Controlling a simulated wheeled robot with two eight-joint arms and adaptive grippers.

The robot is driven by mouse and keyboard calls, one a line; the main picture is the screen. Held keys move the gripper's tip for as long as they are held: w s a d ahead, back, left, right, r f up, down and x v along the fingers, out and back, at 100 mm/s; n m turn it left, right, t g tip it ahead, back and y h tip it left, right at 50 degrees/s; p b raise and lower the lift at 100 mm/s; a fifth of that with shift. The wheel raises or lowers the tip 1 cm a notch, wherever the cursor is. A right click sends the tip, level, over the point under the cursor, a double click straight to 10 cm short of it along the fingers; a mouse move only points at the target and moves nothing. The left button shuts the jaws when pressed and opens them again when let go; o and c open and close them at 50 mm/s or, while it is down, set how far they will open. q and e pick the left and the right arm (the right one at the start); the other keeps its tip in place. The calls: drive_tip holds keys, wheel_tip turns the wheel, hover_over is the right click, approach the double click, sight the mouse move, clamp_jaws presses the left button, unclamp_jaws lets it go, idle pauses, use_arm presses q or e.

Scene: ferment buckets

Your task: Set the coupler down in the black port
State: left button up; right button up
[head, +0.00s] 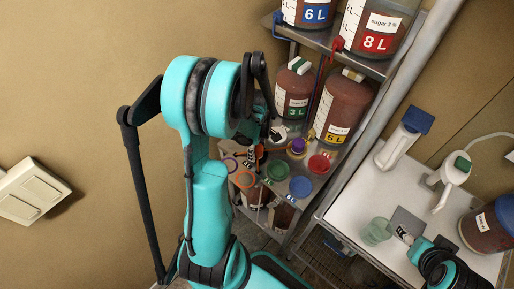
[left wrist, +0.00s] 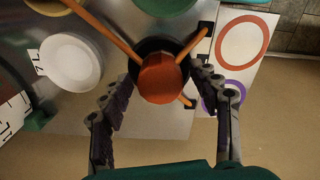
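An orange round-topped piece (left wrist: 163,79), which looks like the coupler, sits at a black ring (left wrist: 134,66) in the left wrist view. Orange bars (left wrist: 112,37) radiate from around it. Whether it is fully seated in the ring is hidden. My left gripper (left wrist: 162,74) has its fingers spread on both sides of the orange piece, with small gaps showing. In the head view my left gripper (head: 262,147) is above the lower shelf, small and partly covered by my arm. My right gripper (head: 408,238) is low at the right, over the white table; its fingers are unclear.
Green (head: 277,172), blue (head: 300,187) and red (head: 319,163) discs lie close by on the shelf. A card with orange (head: 244,180) and purple rings is beside them. Filled buckets (head: 342,105) stand behind. A metal post (head: 352,165) separates the shelf from the white table (head: 345,205).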

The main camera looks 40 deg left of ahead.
sight(257, 148)
use_arm(q)
drive_tip(key=shift+r, duration=0.1)
drive_tip(key=shift+r+p, duration=0.3)
wheel_tip(257, 148, up, 11)
drive_tip(key=p, duration=0.3)
drive_tip(key=s+d+r+m+t, duration=0.2)
drive_tip(key=d+r+m+t, duration=0.1)
drive_tip(key=d+m, duration=0.6)
drive_tip(key=s+d+r+m+t, duration=0.3)
drive_tip(key=d+r+m, duration=0.3)
drive_tip(key=d+m, duration=0.3)
drive_tip(key=m+t, duration=0.1)
drive_tip(key=m, duration=0.1)
drive_tip(key=shift+s+m, duration=0.3)
drive_tip(key=shift+s, duration=0.05)
